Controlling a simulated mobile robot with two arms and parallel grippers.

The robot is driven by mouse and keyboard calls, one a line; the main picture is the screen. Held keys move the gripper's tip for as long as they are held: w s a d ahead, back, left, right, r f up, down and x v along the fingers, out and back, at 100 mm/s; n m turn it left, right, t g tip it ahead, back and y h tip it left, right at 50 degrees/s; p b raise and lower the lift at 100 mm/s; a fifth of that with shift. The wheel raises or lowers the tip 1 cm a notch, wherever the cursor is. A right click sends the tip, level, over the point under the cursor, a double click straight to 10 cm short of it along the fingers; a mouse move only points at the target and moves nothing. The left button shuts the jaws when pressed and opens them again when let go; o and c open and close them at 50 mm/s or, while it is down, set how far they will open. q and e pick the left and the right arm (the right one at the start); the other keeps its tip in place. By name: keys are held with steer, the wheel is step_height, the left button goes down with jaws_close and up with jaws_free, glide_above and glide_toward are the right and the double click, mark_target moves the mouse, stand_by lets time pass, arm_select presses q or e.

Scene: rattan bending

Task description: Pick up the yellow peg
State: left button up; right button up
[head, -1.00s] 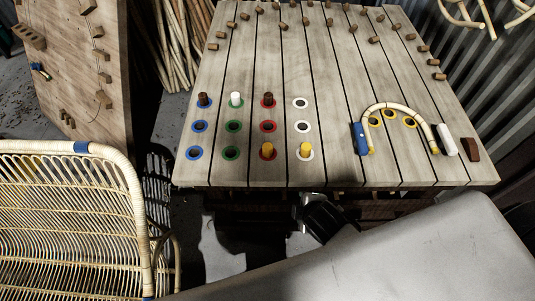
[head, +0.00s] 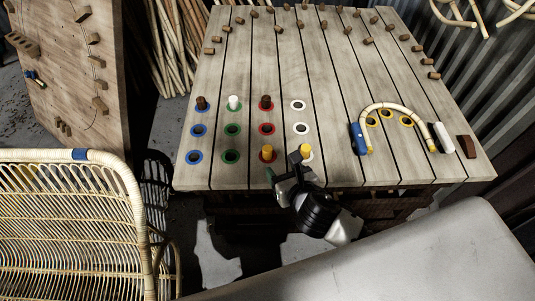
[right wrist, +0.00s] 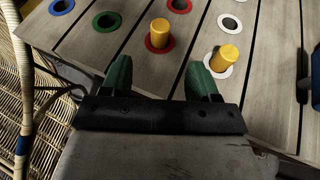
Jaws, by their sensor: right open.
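Two yellow pegs stand upright in the front row of holes. One yellow peg (head: 267,154) is in a red-ringed hole; it also shows in the right wrist view (right wrist: 160,33). My left gripper is not in view.
The slatted table (head: 330,75) has brown pegs (head: 265,102), a white peg (head: 234,102) and ringed holes. A bent rattan hoop (head: 385,108) lies at the right, near a blue block (head: 358,138). A rattan chair (head: 75,215) stands at the left.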

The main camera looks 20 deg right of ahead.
mark_target(270, 152)
steer(key=shift+w+a+n, duration=0.1)
steer(key=shift+w+n, duration=0.2)
steer(key=x, duration=1)
steer(key=shift+w, duration=0.2)
steer(key=shift+s, duration=0.1)
steer(key=c, duration=1)
